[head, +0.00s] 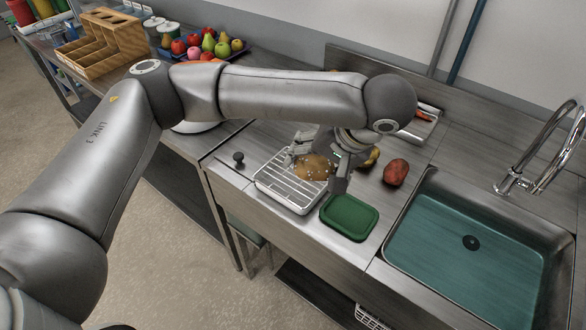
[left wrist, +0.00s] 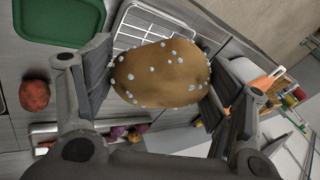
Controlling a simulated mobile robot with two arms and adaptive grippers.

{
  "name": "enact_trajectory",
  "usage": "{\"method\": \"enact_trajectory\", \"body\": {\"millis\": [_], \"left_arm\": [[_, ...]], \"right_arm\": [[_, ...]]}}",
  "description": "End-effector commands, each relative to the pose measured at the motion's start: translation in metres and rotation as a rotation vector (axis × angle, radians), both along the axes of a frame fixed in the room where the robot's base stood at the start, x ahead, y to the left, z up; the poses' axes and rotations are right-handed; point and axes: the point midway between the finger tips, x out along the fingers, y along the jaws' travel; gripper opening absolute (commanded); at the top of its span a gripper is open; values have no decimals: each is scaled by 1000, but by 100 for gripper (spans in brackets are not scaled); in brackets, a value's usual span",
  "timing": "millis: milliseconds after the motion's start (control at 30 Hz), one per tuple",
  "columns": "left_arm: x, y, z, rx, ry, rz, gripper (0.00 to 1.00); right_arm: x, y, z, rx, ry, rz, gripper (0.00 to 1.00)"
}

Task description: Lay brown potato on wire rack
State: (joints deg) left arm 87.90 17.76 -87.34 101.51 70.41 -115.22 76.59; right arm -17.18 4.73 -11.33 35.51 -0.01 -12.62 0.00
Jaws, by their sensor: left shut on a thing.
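The brown potato (head: 313,168) has pale spots and is held between the fingers of my left gripper (head: 318,172). In the left wrist view the potato (left wrist: 160,74) fills the space between both finger pads of the left gripper (left wrist: 158,85). The wire rack (head: 292,187) is a white grid in a shallow frame on the steel counter. The potato is over the rack in the head view; whether it touches the rack I cannot tell. The rack also shows behind the potato in the left wrist view (left wrist: 155,25). My right gripper is not in view.
A green tray (head: 349,217) lies right of the rack. A reddish potato (head: 396,172) lies near the sink (head: 470,245). A small black knob (head: 238,158) stands left of the rack. A fruit tray (head: 205,48) is at the back.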

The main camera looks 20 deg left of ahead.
Motion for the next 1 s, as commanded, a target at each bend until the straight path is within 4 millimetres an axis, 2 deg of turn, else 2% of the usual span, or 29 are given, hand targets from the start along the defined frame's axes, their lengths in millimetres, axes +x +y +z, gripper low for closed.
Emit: {"method": "enact_trajectory", "body": {"millis": [233, 300, 500, 767, 1000], "left_arm": [[43, 42, -29, 1, 6, 13, 50], [57, 54, -32, 3, 2, 11, 50], [80, 73, -67, 4, 1, 6, 50], [92, 83, -88, 3, 1, 5, 50], [95, 86, -117, 3, 1, 3, 50]], "right_arm": [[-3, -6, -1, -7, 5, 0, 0], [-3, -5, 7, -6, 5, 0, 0], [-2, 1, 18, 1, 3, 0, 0], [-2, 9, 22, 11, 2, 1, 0], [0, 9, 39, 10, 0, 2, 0]]}}
